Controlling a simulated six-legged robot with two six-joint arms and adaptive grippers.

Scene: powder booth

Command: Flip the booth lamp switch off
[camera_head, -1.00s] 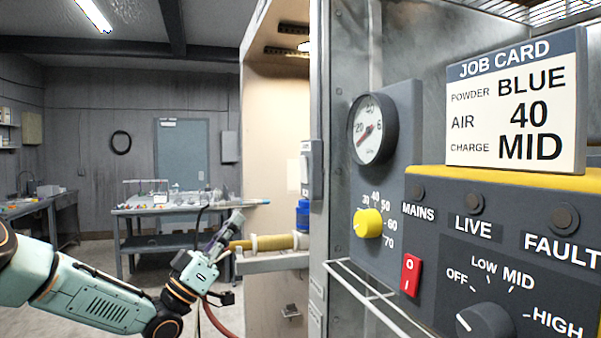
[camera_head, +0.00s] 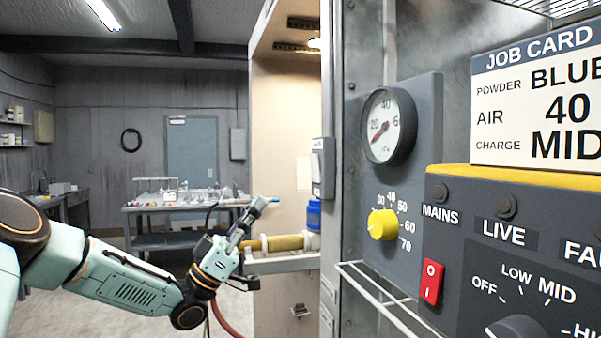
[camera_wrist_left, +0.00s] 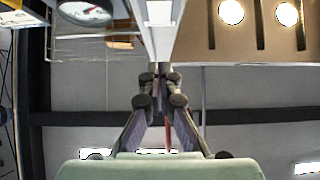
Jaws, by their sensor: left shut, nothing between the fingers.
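A grey switch box (camera_head: 323,168) with a pale upper part is mounted on the booth's front post. It looks like the booth lamp switch, but its lever position is too small to tell. My left gripper (camera_head: 264,203) is left of the box and a little lower, apart from it, pointing up and right. In the left wrist view its fingers (camera_wrist_left: 160,80) are shut and empty, with a pale upright strip beyond the tips. My right gripper is in neither view.
The control panel has a red rocker switch (camera_head: 431,282), a yellow knob (camera_head: 382,224) and a gauge (camera_head: 388,126). A wire shelf (camera_head: 385,300) juts out below. A yellow tube (camera_head: 282,243) and blue container (camera_head: 314,214) are near my gripper. A workbench (camera_head: 150,208) stands behind.

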